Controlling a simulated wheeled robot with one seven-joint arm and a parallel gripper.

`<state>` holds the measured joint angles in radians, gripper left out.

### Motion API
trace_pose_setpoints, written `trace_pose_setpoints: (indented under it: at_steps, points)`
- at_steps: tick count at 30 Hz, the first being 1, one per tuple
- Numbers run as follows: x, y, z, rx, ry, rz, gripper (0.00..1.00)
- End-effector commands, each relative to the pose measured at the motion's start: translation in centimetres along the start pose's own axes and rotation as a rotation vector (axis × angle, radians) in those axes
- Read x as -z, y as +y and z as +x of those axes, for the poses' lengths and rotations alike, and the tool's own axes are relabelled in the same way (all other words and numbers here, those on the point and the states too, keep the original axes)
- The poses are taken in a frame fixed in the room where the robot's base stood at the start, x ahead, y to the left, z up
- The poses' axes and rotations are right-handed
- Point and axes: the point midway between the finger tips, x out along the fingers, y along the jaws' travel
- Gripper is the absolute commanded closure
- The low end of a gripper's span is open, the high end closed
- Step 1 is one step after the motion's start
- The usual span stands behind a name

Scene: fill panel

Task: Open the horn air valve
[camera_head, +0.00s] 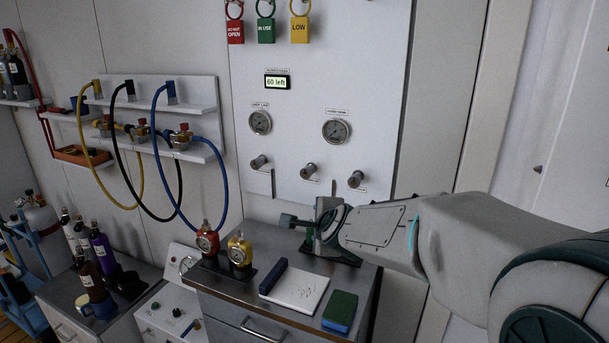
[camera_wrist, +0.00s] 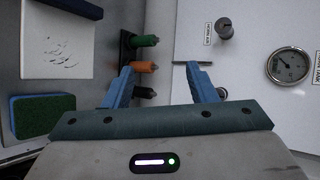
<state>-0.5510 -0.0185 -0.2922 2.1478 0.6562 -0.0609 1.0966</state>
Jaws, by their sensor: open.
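The horn air valve (camera_wrist: 224,28) is a short grey knob on the white panel, with a small label beside it that seems to read HORN AIR. It appears to be the middle of three knobs in the head view (camera_head: 309,170). My gripper (camera_wrist: 158,72) is open, with nothing between its blue fingers. The valve lies outside the fingers, up and right of them in the wrist view, and is not touched. In the head view my gripper is low in front of the panel, right of and below the valve. A neighbouring knob (camera_wrist: 220,93) is partly hidden by a finger.
The horn tank gauge (camera_head: 336,131) is above the knobs. A thin bar (camera_wrist: 190,63) stands out by the right finger. Green, orange and black handles (camera_wrist: 145,66) stand near the fingers. A notepad (camera_head: 298,290) and sponge (camera_head: 341,311) lie on the bench.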

Motion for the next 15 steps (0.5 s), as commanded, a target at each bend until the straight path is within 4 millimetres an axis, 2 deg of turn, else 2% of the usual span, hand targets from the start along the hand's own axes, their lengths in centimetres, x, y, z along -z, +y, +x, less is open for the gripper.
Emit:
trace_pose_setpoints:
  at_steps: [1, 6, 10, 15]
  points:
    - [-1.5, -1.1, 1.9, 0.064, 0.019, 0.132, 0.48]
    - [-3.9, -4.4, 6.1, 0.329, 0.09, 0.626, 0.48]
    - [-5.5, -5.4, 7.4, 0.527, 0.105, 0.92, 0.48]
    - [-7.0, -5.5, 7.5, 0.713, 0.088, 1.149, 0.48]
